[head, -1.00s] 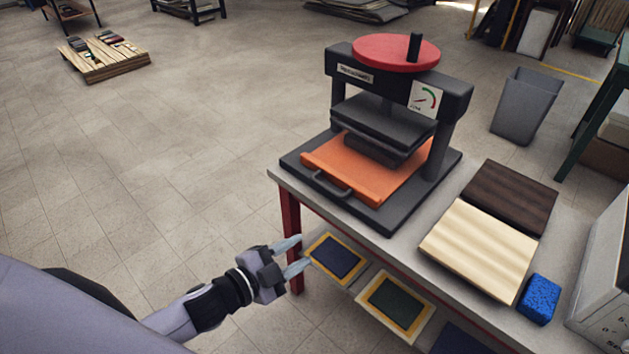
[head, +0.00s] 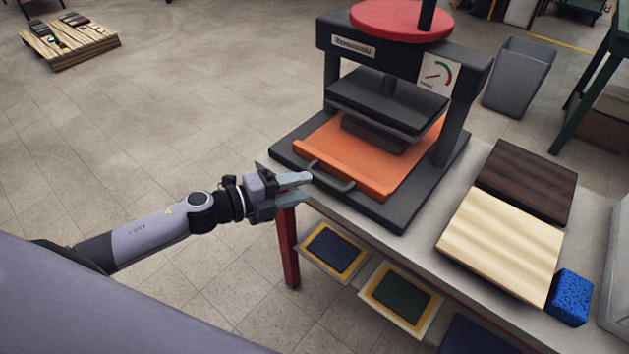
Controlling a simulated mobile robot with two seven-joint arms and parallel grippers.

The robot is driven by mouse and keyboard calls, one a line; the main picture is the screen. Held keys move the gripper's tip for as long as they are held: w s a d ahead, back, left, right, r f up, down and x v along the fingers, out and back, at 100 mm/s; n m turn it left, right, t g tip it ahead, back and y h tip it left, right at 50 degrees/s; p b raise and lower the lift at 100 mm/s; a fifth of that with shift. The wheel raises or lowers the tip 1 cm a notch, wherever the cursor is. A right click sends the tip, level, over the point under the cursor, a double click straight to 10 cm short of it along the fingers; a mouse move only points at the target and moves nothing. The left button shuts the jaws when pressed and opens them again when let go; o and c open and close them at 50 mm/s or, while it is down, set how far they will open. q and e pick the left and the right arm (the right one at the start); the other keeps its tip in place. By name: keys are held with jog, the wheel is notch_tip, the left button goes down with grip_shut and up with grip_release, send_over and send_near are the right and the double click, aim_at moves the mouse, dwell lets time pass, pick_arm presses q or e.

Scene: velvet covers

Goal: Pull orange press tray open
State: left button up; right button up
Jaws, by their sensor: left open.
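The orange press tray (head: 345,168) lies in the dark press (head: 392,85), under its raised black plate. A grey bar handle (head: 333,180) is fixed on the tray's front edge. My left gripper (head: 305,187) comes in from the left, open and empty. Its fingertips point right, towards the handle's left end, and look just short of it in the picture; I cannot tell the exact gap. My right gripper is not in the view.
On the table (head: 418,246) right of the press are a dark board (head: 526,180), a pale board (head: 501,243) and a blue sponge (head: 570,296). Framed panels (head: 332,252) lie on a shelf below. A grey bin (head: 519,77) stands behind.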

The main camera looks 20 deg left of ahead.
pick_arm(q)
jog(key=x, duration=0.4)
jog(key=shift+w+f, duration=0.1)
jog(key=shift+w, duration=0.05)
grip_shut()
